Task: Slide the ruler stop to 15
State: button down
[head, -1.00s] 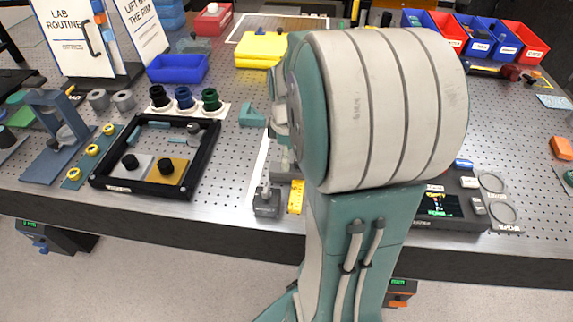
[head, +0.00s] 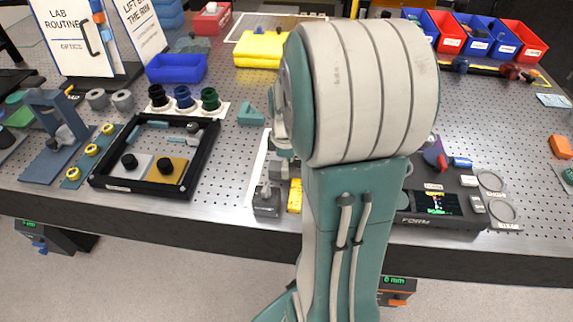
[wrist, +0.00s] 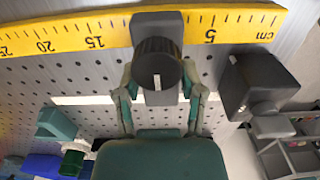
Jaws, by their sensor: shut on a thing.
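The yellow ruler (wrist: 75,36) runs across the top of the wrist view, with 5, 15, 20 and 25 readable and "cm" at the right end. The dark grey ruler stop (wrist: 158,20) straddles it between 5 and 15, covering the marks around 10. Its round black knob (wrist: 157,62) has a white line. My gripper (wrist: 160,88) is shut on the knob, one finger on each side. In the head view only the near end of the ruler (head: 295,196) shows; my arm hides the stop and my gripper.
A dark grey block (wrist: 250,85) stands close to the ruler's cm end. In the head view, a black-framed tray (head: 98,182) lies to the left, and a console with a screen (head: 440,204) stands right of my arm.

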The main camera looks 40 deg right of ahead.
jog(key=w+d, duration=0.4)
jog(key=d, duration=0.1)
jog(key=shift+w+d+f, duration=0.1)
jog(key=shift+w+d, duration=0.25)
jog(key=shift+w, duration=0.05)
jog(key=shift+c, duration=1)
grip_release()
notch_tip(320, 180, up, 12)
jog(key=shift+w, duration=0.1)
